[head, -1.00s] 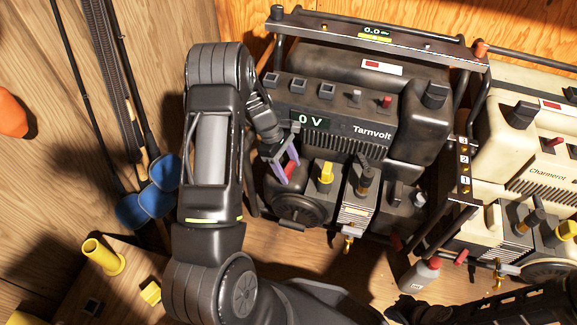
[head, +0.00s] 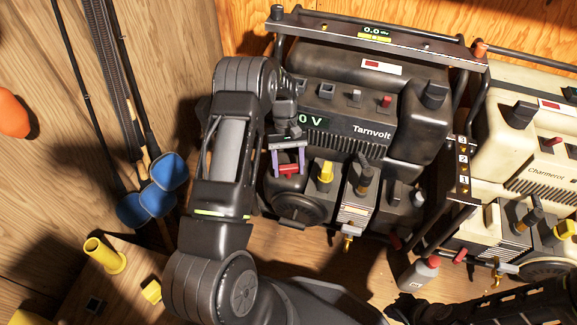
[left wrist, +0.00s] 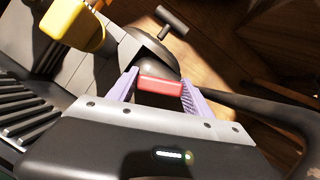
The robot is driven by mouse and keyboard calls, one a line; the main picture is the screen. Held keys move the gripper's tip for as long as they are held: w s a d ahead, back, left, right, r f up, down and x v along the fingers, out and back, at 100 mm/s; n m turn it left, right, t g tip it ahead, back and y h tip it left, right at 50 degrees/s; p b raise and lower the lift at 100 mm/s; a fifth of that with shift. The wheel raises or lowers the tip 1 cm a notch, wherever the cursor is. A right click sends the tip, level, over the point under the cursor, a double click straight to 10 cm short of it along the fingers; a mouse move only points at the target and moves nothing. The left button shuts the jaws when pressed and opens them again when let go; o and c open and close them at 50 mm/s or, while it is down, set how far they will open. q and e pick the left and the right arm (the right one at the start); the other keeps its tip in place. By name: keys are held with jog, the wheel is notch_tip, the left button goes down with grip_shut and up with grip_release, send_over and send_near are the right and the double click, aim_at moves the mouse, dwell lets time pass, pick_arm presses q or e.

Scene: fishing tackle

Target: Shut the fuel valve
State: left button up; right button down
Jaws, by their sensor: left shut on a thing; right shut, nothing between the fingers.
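My left gripper (head: 288,162) is at the lower left of the dark Tarnvolt generator (head: 345,133), below its 0 V display. Its two lilac fingers are shut on a red handle (head: 289,170), which looks like the fuel valve's lever. In the left wrist view the red handle (left wrist: 160,85) lies crosswise between the fingers, and in the head view it is nearly level. The valve body behind the gripper is mostly hidden. My right arm shows dark at the lower right of the head view, but its fingertips do not show.
A yellow knob (head: 325,173) is close to the right of my left gripper. A round black recoil cover (head: 297,209) is just below. A cream Charmerot generator (head: 540,150) stands at right. A grey bottle with a red cap (head: 419,274) stands in front.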

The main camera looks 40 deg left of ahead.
aim_at(289, 166)
pick_arm(q)
jog(key=m+y, duration=0.1)
jog(key=m, duration=0.3)
jog(key=shift+m+g+y, duration=0.4)
jog(key=o, duration=1.4)
jog(key=shift+c, duration=0.2)
notch_tip(289, 166, up, 10)
jog(key=p, duration=0.3)
jog(key=shift+p, duration=0.35)
jog(key=shift+d, duration=0.1)
